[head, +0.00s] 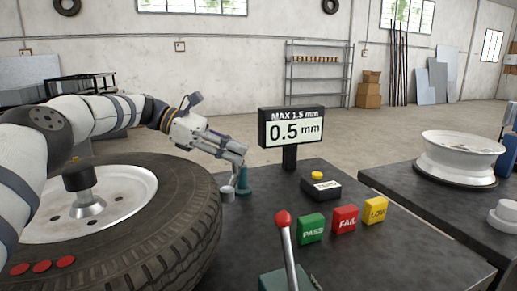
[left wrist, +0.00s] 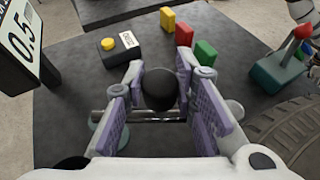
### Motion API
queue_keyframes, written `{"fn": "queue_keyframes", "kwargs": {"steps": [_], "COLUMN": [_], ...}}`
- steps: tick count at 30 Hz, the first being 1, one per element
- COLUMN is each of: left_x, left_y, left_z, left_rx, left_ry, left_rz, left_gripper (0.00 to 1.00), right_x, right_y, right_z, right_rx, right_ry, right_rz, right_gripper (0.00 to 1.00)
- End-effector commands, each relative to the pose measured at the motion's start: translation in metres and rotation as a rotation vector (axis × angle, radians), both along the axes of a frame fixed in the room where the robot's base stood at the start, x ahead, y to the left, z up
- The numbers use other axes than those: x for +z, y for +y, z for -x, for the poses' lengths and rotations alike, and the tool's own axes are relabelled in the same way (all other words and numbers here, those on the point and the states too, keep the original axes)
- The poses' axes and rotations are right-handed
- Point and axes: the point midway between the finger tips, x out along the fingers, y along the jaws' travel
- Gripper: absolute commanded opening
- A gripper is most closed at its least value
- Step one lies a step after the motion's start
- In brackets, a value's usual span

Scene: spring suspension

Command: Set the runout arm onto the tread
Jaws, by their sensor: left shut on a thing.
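The tyre (head: 185,225) lies flat on the left, its tread facing the dark bench. The runout arm stands beside it, with a teal post (head: 244,182) and a small grey roller (head: 227,194) close to the tread; I cannot tell whether the roller touches. My left gripper (head: 240,160) is over the arm. In the left wrist view its purple-padded fingers (left wrist: 160,105) are shut on the runout arm's dark round knob (left wrist: 160,90), above a metal rod (left wrist: 140,116). The roller (left wrist: 235,108) shows beside the tread (left wrist: 285,130). The display (head: 291,130) reads 0.5 mm, MAX 1.5 mm.
A dark box with a yellow button (head: 317,175) and green PASS (head: 311,229), red FAIL (head: 345,219) and yellow LOW (head: 375,210) blocks stand on the bench. A red-knobbed lever (head: 284,220) rises in front. A white rim (head: 460,155) lies on the right table.

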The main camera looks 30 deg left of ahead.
Motion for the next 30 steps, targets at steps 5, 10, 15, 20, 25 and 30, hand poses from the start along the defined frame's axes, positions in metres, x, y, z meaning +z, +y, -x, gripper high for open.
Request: {"fn": "queue_keyframes", "kwargs": {"steps": [5,10,15,20,25,30], "left_x": [-0.0021,-0.0023,-0.0024,-0.0022,-0.0014,-0.001], "left_y": [0.0102,0.0118,0.0116,0.0115,0.0114,0.0065], "left_z": [0.0064,0.0076,0.0076,0.0073,0.0072,0.0043], "left_rx": [-0.006,-0.008,-0.008,-0.007,-0.006,-0.005], "left_ry": [0.002,0.002,0.003,0.003,0.002,0.002], "left_rz": [-0.004,-0.004,-0.004,-0.003,-0.001,-0.002], "left_gripper": [0.0,0.0,0.0,0.46,0.46,0.46], "right_x": [0.0002,0.0002,0.0002,0.0002,0.0003,0.0], "right_y": [0.0,0.0,0.0,0.0,0.0,0.0], "right_z": [-0.0003,-0.0003,-0.0002,-0.0002,-0.0003,-0.0002], "right_rx": [0.0,0.0,0.0,0.0,0.0,0.0], "right_ry": [-0.001,-0.001,-0.001,-0.001,-0.001,-0.001], "right_rz": [0.0,0.0,0.0,0.0,0.0,0.0], "right_gripper": [0.4,0.4,0.4,0.4,0.4,0.4]}}
